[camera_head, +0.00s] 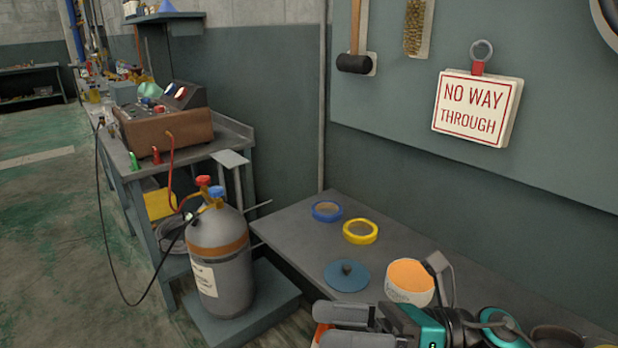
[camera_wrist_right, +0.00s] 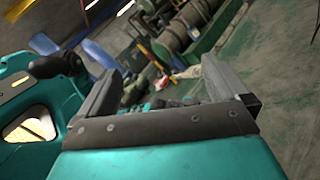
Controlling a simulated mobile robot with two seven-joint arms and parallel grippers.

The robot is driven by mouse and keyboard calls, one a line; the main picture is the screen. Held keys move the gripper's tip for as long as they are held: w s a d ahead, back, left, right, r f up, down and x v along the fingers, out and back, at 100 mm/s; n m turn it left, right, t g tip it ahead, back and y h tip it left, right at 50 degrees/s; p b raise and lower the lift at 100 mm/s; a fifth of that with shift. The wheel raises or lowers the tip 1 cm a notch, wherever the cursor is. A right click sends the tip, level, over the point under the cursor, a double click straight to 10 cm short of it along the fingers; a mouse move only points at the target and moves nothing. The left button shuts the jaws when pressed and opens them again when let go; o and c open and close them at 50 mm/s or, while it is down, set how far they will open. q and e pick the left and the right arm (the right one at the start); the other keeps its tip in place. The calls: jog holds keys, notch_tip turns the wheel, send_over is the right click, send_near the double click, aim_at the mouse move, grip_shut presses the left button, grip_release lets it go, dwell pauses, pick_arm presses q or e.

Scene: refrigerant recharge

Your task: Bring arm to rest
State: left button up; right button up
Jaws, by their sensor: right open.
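My right gripper (camera_head: 328,327) is at the bottom of the head view, right of centre, over the front of the grey bench. Its two grey fingers point left and stand apart, with nothing between them. The fingers also frame an empty gap in the right wrist view (camera_wrist_right: 162,75), with floor and blurred workshop clutter behind. Part of my right arm shows behind the gripper at lower right. My left gripper is in neither view.
The bench (camera_head: 300,238) holds a blue ring (camera_head: 326,217), a yellow ring (camera_head: 374,232), a blue lid (camera_head: 360,276) and an orange-topped white tub (camera_head: 422,293) near my gripper. A grey gas cylinder (camera_head: 222,277) stands left. A sign (camera_head: 463,108) hangs behind.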

jog(key=w+d+f+m+t+h+p, duration=0.1)
jog(key=w+d+f+m+t+h, duration=0.5)
jog(key=m, duration=1)
jog(key=d+f+m+t+h+p, duration=0.25)
jog(key=m+t+h, duration=0.25)
jog(key=m+t, duration=0.8)
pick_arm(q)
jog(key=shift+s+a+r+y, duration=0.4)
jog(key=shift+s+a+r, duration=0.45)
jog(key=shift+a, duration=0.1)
pick_arm(e)
jog(key=s+d+f+m+g+h, duration=0.2)
jog(key=s+f+m+g+h, duration=0.1)
jog(key=f+m, duration=0.4)
jog(key=s+d+f+m+g+h, duration=0.3)
jog(key=s+f+m+g, duration=0.2)
jog(key=s+f+m, duration=0.3)
jog(key=shift+d+f+g+h, duration=0.25)
jog(key=shift+f+g+h, duration=0.05)
jog(key=shift+f+g, duration=0.15)
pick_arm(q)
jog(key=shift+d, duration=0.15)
pick_arm(e)
jog(key=shift+w, duration=0.1)
